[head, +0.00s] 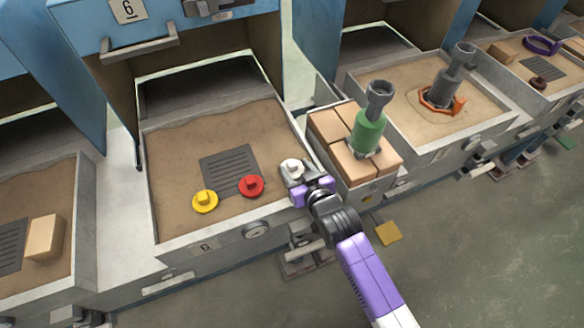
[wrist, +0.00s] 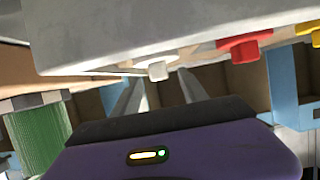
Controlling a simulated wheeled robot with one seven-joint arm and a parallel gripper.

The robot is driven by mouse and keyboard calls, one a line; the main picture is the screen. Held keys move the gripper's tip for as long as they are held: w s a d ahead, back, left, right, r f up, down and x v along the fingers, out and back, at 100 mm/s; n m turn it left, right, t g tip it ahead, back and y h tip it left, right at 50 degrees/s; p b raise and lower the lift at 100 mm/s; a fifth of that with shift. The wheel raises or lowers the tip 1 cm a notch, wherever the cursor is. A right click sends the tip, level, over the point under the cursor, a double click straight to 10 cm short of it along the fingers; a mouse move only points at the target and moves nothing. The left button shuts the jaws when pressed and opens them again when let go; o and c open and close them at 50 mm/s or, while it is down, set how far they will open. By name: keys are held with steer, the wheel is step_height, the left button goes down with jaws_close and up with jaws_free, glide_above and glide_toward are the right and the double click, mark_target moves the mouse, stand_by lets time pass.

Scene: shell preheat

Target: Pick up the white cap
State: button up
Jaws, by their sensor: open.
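The white cap (head: 292,168) sits at the right side of the sand bed in the station marked 6, close to the tray's right wall. Its knob also shows in the wrist view (wrist: 158,71), where the picture appears upside down. My gripper (head: 291,178) is open, with its fingers pointing toward the white cap from the front right. In the wrist view the two grey fingers (wrist: 157,90) are spread to either side of the cap's knob. I cannot tell whether they touch it. The cap's lower part is partly hidden by the gripper.
A red cap (head: 251,186) and a yellow cap (head: 205,201) lie to the left, by a dark grate (head: 229,168). The tray's metal rim (head: 225,235) runs along the front. Right of my gripper, bricks (head: 354,165) bear a green-bodied grey tool (head: 369,130).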

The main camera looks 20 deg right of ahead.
mark_target(292, 163)
steer(key=shift+x, duration=1.6)
jaws_close()
steer(key=shift+r, duration=0.2)
